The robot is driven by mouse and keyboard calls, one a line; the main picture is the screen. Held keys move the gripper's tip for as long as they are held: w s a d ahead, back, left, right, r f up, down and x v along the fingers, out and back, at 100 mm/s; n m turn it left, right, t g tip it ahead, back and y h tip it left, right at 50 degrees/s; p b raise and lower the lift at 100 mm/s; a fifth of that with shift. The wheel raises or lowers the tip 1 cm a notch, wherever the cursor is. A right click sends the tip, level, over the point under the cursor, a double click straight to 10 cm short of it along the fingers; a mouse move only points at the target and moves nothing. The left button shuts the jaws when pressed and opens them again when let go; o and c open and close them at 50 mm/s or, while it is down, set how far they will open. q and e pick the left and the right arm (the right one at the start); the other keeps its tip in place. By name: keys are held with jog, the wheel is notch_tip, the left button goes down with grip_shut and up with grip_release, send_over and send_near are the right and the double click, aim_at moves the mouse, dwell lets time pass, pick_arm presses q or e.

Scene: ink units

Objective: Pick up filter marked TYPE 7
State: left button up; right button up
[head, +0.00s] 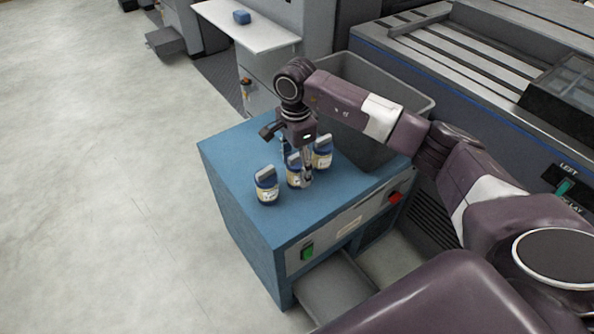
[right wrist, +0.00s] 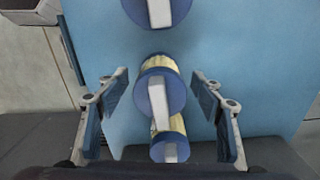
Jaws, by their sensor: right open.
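Three filters with blue caps, pale grips and cream bodies stand in a row on a blue cabinet (head: 228,165): a left filter (head: 266,186), a middle filter (head: 293,178) and a right filter (head: 323,150). Their labels are too small to read, so I cannot tell which is TYPE 7. My right gripper (head: 298,166) points down over the middle filter and partly hides it. In the right wrist view my right gripper (right wrist: 160,82) is open, its fingers on both sides of the central filter (right wrist: 158,92), with gaps on each side. My left gripper is out of view.
A white shelf (head: 262,35) at the back holds a blue object (head: 241,17). A large grey machine (head: 470,90) is on the right. The floor at left is clear.

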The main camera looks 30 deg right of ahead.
jog(key=shift+c, duration=0.5)
jog(key=c, duration=1.2)
jog(key=shift+c, duration=0.2)
